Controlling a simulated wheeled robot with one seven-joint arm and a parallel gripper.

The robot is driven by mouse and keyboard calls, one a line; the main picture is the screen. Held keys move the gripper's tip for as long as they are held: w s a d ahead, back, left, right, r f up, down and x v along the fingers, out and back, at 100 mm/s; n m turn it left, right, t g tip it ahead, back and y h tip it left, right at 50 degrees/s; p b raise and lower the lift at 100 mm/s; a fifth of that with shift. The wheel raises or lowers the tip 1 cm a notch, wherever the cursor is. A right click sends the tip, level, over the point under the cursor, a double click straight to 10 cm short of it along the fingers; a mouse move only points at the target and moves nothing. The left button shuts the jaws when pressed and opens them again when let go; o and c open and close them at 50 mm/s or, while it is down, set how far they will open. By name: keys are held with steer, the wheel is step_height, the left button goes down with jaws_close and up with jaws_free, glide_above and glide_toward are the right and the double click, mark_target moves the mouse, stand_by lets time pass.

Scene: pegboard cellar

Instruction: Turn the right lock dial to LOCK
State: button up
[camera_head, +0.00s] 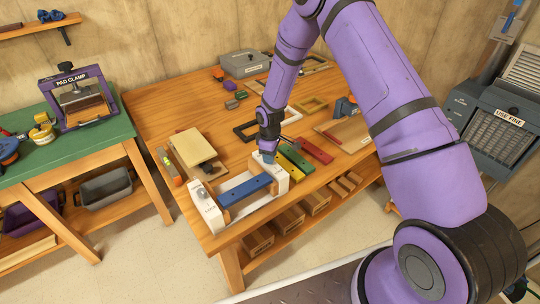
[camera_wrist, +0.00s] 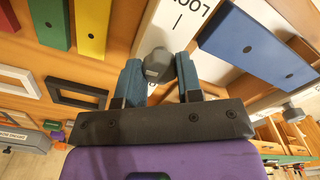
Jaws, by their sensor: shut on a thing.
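The fixture has two white end blocks with a blue bar (camera_head: 247,190) between them; the bar also shows large in the wrist view (camera_wrist: 258,45). The right white block (camera_head: 275,177) is under my gripper (camera_head: 267,155). In the wrist view my gripper (camera_wrist: 158,75) has its teal fingers closed on the grey right lock dial (camera_wrist: 157,65). Part of a printed word, "LOC", and a short line show on the white plate (camera_wrist: 185,18) beyond the dial. The dial's exact pointing is hidden by the fingers. The left block (camera_head: 207,210) carries a grey left dial (camera_wrist: 293,113).
Yellow, green and red bars (camera_head: 318,150) lie right of the fixture. A tan pad on a board (camera_head: 195,147) lies behind it at left. Dark and wooden frames and a grey case (camera_head: 245,63) stand farther back. The table's front edge is close to the fixture.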

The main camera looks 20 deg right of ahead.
steer(key=m, duration=0.4)
steer(key=shift+m, duration=0.4)
steer(key=m, duration=0.9)
steer(key=shift+m, duration=0.4)
steer(key=m, duration=0.4)
steer(key=shift+m, duration=0.4)
steer(key=o, duration=0.9)
steer(key=shift+o, duration=0.2)
step_height(320, 180, up, 11)
